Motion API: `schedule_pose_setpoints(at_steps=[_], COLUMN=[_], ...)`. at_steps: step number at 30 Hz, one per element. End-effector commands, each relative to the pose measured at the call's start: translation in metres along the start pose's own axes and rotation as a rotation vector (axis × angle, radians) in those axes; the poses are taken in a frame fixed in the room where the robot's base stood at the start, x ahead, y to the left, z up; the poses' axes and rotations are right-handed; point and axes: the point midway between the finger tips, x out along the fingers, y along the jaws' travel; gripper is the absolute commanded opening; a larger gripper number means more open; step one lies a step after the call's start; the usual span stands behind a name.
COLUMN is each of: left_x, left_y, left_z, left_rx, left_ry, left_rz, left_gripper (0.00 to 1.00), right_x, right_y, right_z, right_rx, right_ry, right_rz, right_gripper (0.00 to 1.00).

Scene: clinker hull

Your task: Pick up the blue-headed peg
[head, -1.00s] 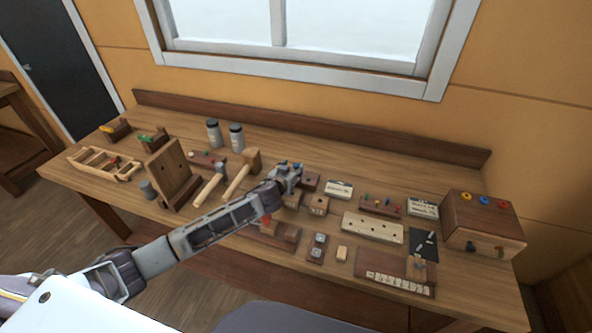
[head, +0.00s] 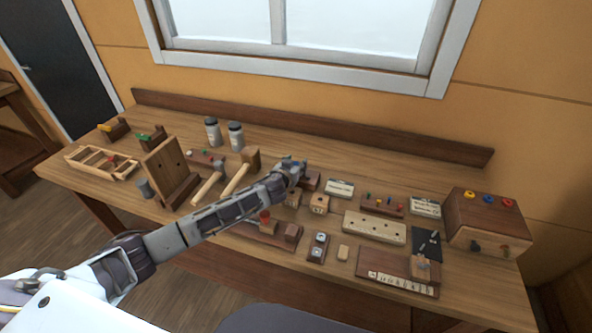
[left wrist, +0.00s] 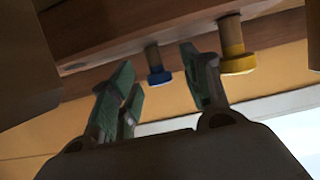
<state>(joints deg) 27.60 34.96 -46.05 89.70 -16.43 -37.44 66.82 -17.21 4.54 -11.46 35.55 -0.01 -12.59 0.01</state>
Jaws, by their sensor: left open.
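In the left wrist view the blue-headed peg (left wrist: 158,70) sticks out of a brown wooden block (left wrist: 120,28), which appears at the top of the picture. Its blue head shows in the gap between the fingertips of my left gripper (left wrist: 157,76), with space on both sides. I cannot tell whether the head is between the fingers in depth or beyond them. The left gripper is open and empty. In the head view it (head: 291,170) is over the middle of the bench and hides the peg. My right gripper is not in view.
A yellow-headed peg (left wrist: 236,50) stands beside the blue one, just right of the right finger. Around the gripper on the bench (head: 460,300) are wooden mallets (head: 241,173), small blocks (head: 319,205), a pale holed board (head: 374,227) and a peg block (head: 383,205).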

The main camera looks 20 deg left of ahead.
Motion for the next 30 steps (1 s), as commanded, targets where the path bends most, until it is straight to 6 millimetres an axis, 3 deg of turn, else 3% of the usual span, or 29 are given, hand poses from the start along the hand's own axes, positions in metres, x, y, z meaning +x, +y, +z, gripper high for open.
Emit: schedule_pose_setpoints(at_steps=[20, 28, 30], left_x=[0.0073, 0.0073, 0.0073], left_y=[-0.0001, -0.0001, -0.0001], left_z=[-0.0006, -0.0005, -0.0005], left_rx=[0.0, 0.0, 0.0], left_ry=[0.0, 0.0, 0.0], left_rz=[0.0, 0.0, 0.0], left_gripper=[0.48, 0.13, 0.12], right_x=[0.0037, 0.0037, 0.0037], right_y=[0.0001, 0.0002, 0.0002], right_z=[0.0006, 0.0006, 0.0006], right_rx=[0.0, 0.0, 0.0], right_ry=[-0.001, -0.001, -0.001], right_rz=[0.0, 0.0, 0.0], right_gripper=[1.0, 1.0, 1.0])
